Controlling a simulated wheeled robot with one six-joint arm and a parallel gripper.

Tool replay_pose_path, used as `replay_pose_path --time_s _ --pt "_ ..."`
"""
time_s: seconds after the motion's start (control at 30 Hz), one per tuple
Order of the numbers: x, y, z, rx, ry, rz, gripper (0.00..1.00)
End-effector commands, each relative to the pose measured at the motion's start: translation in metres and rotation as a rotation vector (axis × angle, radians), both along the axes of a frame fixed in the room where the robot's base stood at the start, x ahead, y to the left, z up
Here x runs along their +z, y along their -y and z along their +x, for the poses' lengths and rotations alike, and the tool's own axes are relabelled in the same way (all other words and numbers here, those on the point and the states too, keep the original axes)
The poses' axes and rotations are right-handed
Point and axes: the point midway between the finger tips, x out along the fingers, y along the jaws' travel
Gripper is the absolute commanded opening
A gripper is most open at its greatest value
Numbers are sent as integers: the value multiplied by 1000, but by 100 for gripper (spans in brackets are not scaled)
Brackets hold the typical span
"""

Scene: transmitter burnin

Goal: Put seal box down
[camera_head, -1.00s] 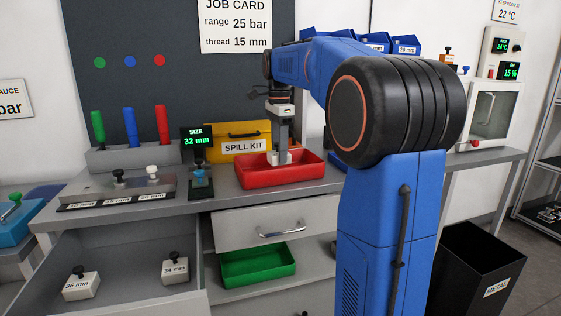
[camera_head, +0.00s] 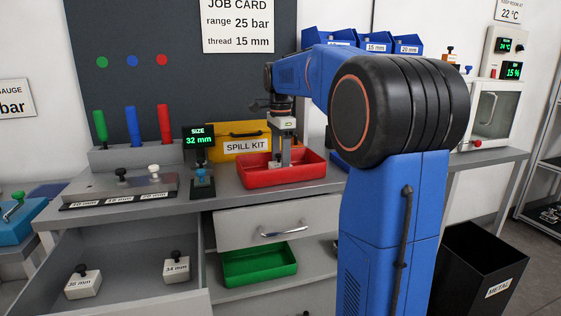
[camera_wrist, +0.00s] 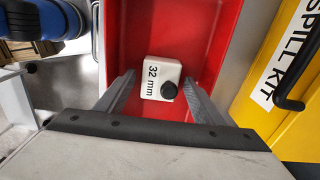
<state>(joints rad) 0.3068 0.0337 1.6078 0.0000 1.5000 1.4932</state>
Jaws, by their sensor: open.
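The seal box (camera_wrist: 152,78) is a small white block marked 32 mm with a black knob. It lies inside the red tray (camera_head: 302,178) on the bench. My gripper (camera_head: 281,161) reaches down into the tray. In the wrist view my gripper (camera_wrist: 160,88) is open, with one finger on each side of the box. Whether a finger still touches the box is hard to tell. In the head view the fingers and the tray's front wall hide most of the box.
A yellow spill kit (camera_head: 243,147) stands close behind the tray. A size display (camera_head: 197,138) reading 32 mm and a gauge stand (camera_head: 202,182) are left of it. An open drawer (camera_head: 120,260) holds 36 mm and 34 mm boxes. A green tray (camera_head: 260,266) sits below.

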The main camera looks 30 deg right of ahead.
Motion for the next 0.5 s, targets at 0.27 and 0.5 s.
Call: replay_pose_path --time_s 0.27,0.5 --pt "21 0 1 0 3 -1 62" --pt "67 0 1 0 3 -1 62"
